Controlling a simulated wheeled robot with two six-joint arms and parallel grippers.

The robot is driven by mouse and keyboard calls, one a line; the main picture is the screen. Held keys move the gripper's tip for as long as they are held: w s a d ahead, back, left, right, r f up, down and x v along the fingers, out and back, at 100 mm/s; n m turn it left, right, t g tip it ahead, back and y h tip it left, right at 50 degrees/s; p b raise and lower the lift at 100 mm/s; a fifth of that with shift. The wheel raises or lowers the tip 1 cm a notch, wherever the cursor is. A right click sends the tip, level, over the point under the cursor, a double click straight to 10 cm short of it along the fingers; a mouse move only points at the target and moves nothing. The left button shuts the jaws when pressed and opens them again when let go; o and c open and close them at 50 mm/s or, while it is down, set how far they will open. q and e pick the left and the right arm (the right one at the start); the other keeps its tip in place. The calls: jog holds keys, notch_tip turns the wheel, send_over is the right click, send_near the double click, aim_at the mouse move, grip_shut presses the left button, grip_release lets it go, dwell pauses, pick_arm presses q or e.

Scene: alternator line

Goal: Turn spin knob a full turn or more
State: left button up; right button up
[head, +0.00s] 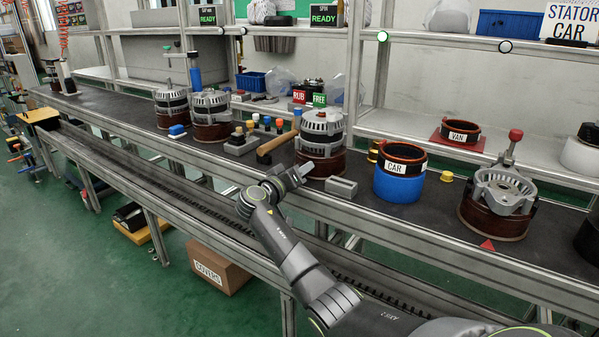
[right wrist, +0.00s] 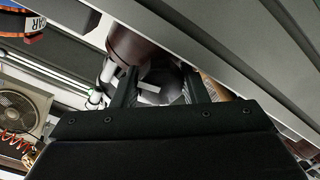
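My right gripper (head: 303,171) is in front of the alternator (head: 321,133) on its dark brown round base (head: 330,162), beside the red RUB and green FREE signs. The right wrist view shows its two black fingers (right wrist: 165,92) spread apart. A pale and dark shape (right wrist: 160,84) lies between or beyond them, and I cannot tell whether it touches them. The brown base (right wrist: 130,48) is just beyond the fingers. I cannot make out clearly which part is the spin knob; the gripper covers part of this area. My left gripper is not in view.
A wooden-handled hammer (head: 276,147) and a grey block (head: 341,188) lie near the alternator. The blue CAR stator holder (head: 399,186) stands to the right, then another housing (head: 497,200) with a red-knobbed lever. The bench's metal front rail (head: 420,239) runs below.

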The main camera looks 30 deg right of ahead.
jog(key=o, duration=0.4)
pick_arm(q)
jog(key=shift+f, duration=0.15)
pick_arm(e)
jog(key=shift+f, duration=0.1)
